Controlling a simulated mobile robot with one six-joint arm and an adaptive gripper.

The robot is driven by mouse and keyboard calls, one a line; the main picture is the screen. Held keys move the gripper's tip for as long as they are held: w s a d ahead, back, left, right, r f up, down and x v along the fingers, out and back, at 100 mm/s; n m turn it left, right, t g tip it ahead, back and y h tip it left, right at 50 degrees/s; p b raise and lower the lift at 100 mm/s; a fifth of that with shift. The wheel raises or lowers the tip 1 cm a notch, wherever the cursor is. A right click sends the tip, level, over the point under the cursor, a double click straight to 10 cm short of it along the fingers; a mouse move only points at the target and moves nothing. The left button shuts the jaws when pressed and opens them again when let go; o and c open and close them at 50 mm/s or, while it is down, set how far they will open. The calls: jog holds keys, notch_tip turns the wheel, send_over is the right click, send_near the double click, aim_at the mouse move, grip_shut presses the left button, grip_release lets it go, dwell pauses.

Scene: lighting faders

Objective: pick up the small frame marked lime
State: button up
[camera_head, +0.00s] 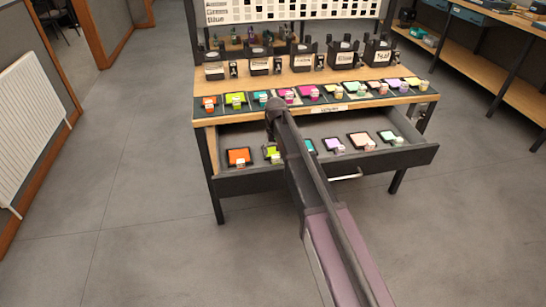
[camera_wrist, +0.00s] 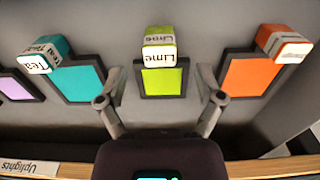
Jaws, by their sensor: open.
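The small lime frame lies in the open drawer, its lime-green panel (camera_wrist: 161,82) set in a dark border. A block labelled Lime (camera_wrist: 159,46) stands at its far edge in the wrist view. In the head view the lime frame (camera_head: 270,153) is partly hidden by my arm. My gripper (camera_wrist: 160,101) is open and empty. Its two fingers are spread left and right of the lime frame's near end, with the palm at the bottom of the wrist view. The height of the fingers above the frame is hard to tell. The gripper's jaws cannot be made out in the head view.
In the drawer (camera_head: 228,186), a teal frame (camera_wrist: 80,82) lies left of lime and an orange frame (camera_wrist: 249,77) right, in the wrist view. The tabletop edge (camera_wrist: 90,172) runs close by my palm. Similar coloured frames and labelled holders stand on the table (camera_head: 205,81) above.

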aim_at(275, 156)
jog(key=shift+s+f+b, duration=0.15)
jog(key=shift+f+b, duration=2)
jog(key=shift+f, duration=0.25)
jog(key=shift+c, duration=0.2)
grip_shut()
